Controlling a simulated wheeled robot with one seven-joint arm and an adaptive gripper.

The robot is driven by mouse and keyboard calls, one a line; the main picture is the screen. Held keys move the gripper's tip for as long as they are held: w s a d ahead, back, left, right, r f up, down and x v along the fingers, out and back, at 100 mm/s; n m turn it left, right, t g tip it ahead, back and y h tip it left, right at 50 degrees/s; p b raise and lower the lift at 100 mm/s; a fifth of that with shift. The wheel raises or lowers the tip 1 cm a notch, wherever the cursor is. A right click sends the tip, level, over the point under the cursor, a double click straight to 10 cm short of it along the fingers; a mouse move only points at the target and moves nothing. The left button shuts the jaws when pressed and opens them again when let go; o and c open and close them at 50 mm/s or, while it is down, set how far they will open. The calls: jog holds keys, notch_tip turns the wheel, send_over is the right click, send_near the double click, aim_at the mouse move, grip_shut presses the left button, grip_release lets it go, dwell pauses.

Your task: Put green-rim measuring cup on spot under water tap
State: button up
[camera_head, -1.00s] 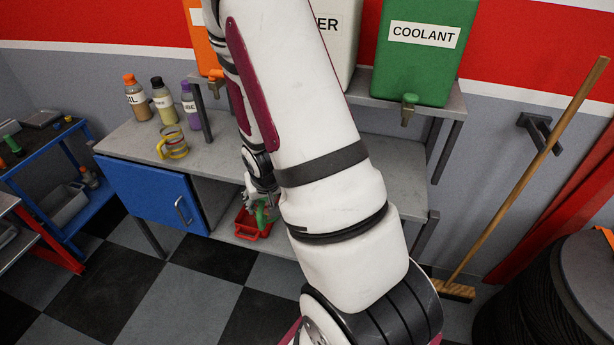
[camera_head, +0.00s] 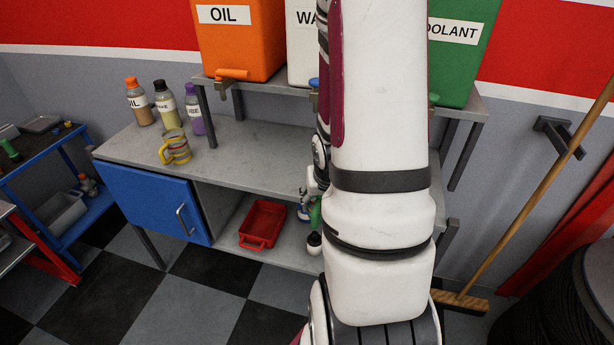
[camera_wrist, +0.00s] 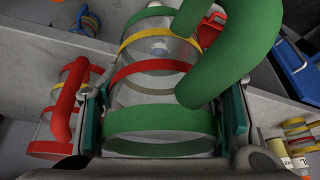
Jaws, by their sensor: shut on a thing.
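The green-rim measuring cup (camera_wrist: 160,125) is clear, with green, yellow and red bands and a green handle. My gripper (camera_wrist: 165,112) is shut on it, one finger at each side, as the wrist view shows. In the head view my arm hides most of the cup and gripper; a bit of green handle (camera_head: 315,212) shows in front of the lower shelf. The water tank (camera_head: 301,45) is white and partly covered by my arm. Its blue tap (camera_head: 314,82) just shows beside my arm. The spot under the tap is mostly hidden by my arm.
A red tray (camera_head: 263,222) lies on the lower shelf. In the wrist view, a red-handled cup (camera_wrist: 65,112) is left of the held cup. A broom (camera_head: 540,180) leans at right.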

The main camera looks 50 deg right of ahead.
jog(key=shift+w+d+f+b, duration=0.15)
jog(key=shift+w+d+b, duration=0.05)
jog(key=shift+b, duration=0.3)
jog(key=w+d, duration=0.5)
jog(key=w+d+b, duration=0.1)
jog(key=w+d, duration=0.4)
jog(key=shift+w+d, duration=0.2)
jog(key=shift+d, duration=0.15)
notch_tip(320, 180, down, 3)
jog(key=shift+f, duration=0.1)
jog(key=o, duration=1.3)
jog(key=shift+f, duration=0.1)
